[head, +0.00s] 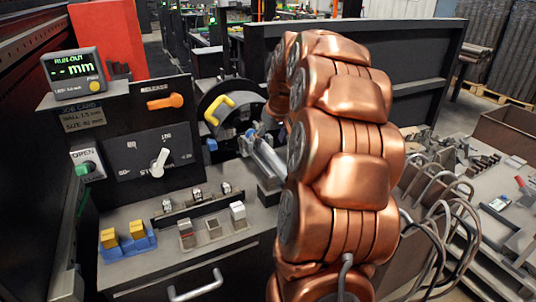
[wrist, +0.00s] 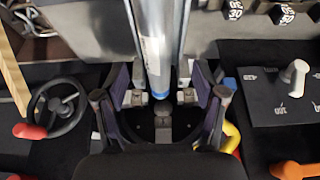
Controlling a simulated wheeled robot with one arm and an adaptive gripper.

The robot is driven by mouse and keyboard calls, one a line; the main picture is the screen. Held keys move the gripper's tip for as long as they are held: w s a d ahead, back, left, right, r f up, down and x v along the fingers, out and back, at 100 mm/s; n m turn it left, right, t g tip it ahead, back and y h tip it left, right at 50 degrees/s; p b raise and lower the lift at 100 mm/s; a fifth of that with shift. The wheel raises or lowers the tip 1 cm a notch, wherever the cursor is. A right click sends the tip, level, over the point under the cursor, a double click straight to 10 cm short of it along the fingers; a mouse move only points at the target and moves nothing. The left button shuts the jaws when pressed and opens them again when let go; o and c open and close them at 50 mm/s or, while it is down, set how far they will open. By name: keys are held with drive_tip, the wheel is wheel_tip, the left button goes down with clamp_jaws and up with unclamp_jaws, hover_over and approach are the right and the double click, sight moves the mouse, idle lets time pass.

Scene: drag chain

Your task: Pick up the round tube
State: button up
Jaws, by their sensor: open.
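The round tube (wrist: 160,50) is a silvery grey pipe with a blue end, running down from the top edge to the middle of the wrist view. In the head view a grey tube-like length (head: 266,157) shows just left of my arm, partly hidden by it. My gripper (wrist: 161,100) is open, with one dark finger on each side of the tube's blue end. A gap shows on both sides. I cannot tell the depth between fingers and tube. In the head view my arm hides most of the gripper.
A black control panel (head: 120,145) with an orange lever (head: 165,101) and a white dial stands at left. A yellow handle (head: 218,107) is close to the tube. A handwheel (wrist: 57,108) with a red knob is left in the wrist view. Blocks sit on the front ledge.

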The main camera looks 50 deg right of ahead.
sight(268, 148)
drive_tip(key=shift+d+x, duration=0.15)
drive_tip(key=shift+x, duration=1.15)
drive_tip(key=shift+d+x, duration=0.15)
drive_tip(key=shift+x, duration=1.1)
drive_tip(key=shift+w, duration=0.1)
clamp_jaws()
drive_tip(key=shift+r, duration=0.1)
